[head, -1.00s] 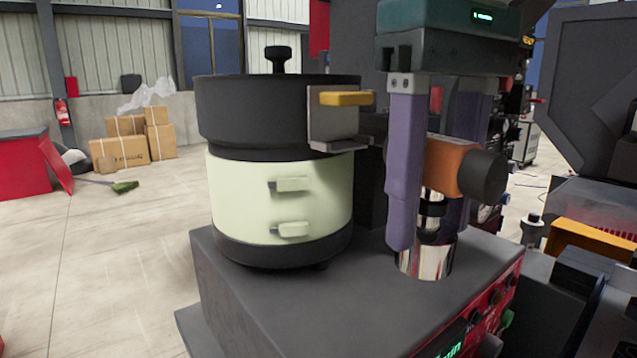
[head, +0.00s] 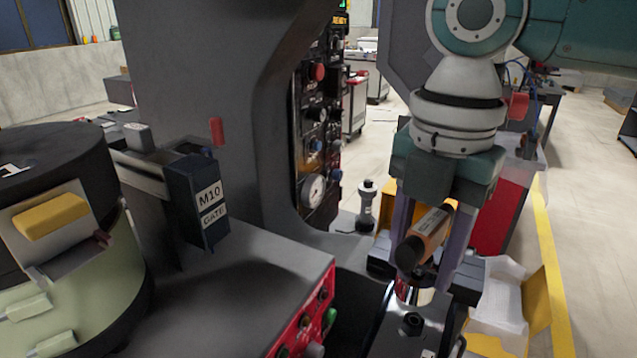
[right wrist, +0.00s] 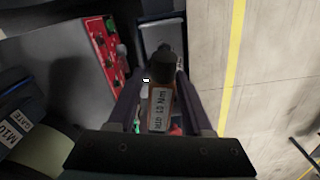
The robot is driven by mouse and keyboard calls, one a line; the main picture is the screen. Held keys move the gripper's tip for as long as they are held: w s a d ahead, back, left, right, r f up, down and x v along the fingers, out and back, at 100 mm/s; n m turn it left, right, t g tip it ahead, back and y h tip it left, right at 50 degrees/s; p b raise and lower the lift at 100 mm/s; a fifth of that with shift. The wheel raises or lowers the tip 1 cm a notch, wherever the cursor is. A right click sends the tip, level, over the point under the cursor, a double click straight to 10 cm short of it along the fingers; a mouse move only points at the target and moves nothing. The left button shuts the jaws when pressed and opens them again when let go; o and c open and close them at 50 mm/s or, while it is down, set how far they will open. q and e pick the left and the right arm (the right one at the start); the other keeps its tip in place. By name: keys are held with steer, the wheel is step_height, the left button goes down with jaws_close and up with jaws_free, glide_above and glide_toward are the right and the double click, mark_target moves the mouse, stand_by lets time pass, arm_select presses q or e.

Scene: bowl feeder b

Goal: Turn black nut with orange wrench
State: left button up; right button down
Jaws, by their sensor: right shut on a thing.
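The orange wrench (head: 432,228) has an orange body with a label and a black end. My right gripper (head: 424,256) is shut on it, with a purple finger on each side. In the right wrist view the wrench (right wrist: 160,108) sits between the fingers, its label toward the camera. A shiny metal part shows below it in the head view. A small dark round piece (head: 412,321) sits on the fixture just below the wrench; it may be the black nut, but I cannot tell for sure. Whether the wrench touches it is unclear. My left gripper is not in view.
A pale green bowl feeder (head: 108,283) stands at left, beside a dark block marked M10 GATE (head: 208,205). A grey machine column (head: 215,90) and a panel with a gauge (head: 313,190) stand behind. An open yellow box (head: 540,300) is at right.

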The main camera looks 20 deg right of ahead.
mark_target(428, 271)
steer(key=shift+s+d+n+p, duration=0.1)
steer(key=shift+d+n+p, duration=0.25)
steer(key=shift+n, duration=0.75)
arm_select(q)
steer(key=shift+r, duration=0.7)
arm_select(e)
steer(key=shift+d+f+n, duration=0.15)
steer(key=shift+f+n, duration=0.1)
steer(key=shift+n, duration=0.15)
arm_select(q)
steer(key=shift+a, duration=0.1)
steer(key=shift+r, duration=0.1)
arm_select(e)
steer(key=shift+r+p, duration=0.1)
steer(key=shift+p, duration=0.4)
steer(key=shift+f+b, duration=1.3)
steer(key=shift+f, duration=1)
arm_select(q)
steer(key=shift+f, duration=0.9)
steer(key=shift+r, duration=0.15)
arm_select(e)
steer(key=shift+r, duration=0.1)
arm_select(q)
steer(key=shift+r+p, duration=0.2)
steer(key=shift+p, duration=0.15)
